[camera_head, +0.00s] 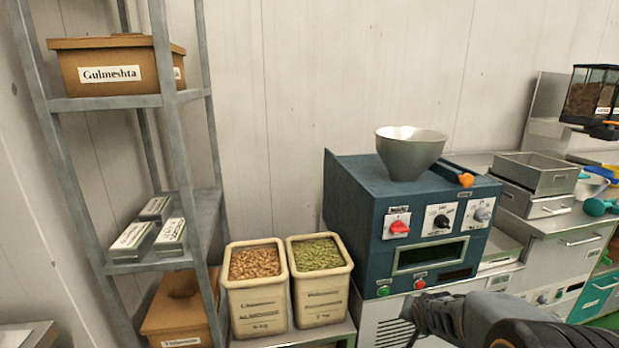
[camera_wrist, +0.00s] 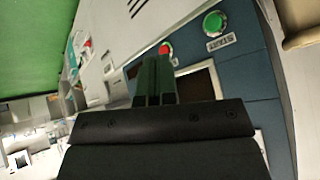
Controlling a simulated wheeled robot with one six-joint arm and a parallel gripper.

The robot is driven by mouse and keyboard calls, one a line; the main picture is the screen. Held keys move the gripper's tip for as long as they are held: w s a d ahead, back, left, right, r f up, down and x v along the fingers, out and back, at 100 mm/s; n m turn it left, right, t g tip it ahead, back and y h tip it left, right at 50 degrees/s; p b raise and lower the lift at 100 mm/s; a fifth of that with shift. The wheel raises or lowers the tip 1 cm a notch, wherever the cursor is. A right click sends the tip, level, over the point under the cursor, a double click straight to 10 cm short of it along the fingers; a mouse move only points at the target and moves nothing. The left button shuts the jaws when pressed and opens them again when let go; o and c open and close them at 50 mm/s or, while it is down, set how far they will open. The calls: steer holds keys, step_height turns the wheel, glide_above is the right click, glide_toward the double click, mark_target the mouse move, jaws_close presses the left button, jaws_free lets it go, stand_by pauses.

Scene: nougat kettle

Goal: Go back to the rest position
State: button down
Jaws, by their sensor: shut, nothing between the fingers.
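My gripper (camera_head: 415,304) is at the lower right of the head view, in front of the lower front of the blue machine (camera_head: 350,200). In the wrist view my gripper (camera_wrist: 155,62) has its two dark green fingers together, with nothing between them. A red button (camera_wrist: 166,48) shows just past the fingertips, and a green button (camera_wrist: 213,22) marked START is to their right. I cannot tell whether the fingers touch the machine. The machine carries a grey metal funnel (camera_head: 409,152) and a red knob (camera_head: 399,227) on its front panel.
Two cream bins, one with brown nuts (camera_head: 257,308) and one with green ones (camera_head: 321,305), stand left of the machine. A grey shelf rack (camera_head: 130,102) with a Gulmeshta box (camera_head: 112,93) is at the left. A counter with metal trays (camera_head: 537,173) is at the right.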

steer(key=s+a+r+n+g+p, duration=0.1)
steer(key=s+a+r+n+p, duration=0.1)
steer(key=s+r, duration=0.3)
steer(key=s+a+r+n+g+y+p, duration=0.1)
steer(key=s+a+r+n+p, duration=0.1)
steer(key=s+a+r+p, duration=0.3)
steer(key=s+a+r+n+g+y+p, duration=0.1)
steer(key=s+a+r+n+p, duration=0.1)
steer(key=s+r, duration=0.5)
step_height(320, 180, up, 4)
steer(key=shift+a+f+g+p, duration=0.15)
steer(key=shift+a+g+p, duration=0.15)
steer(key=shift+a+p, duration=0.55)
steer(key=shift+s, duration=0.1)
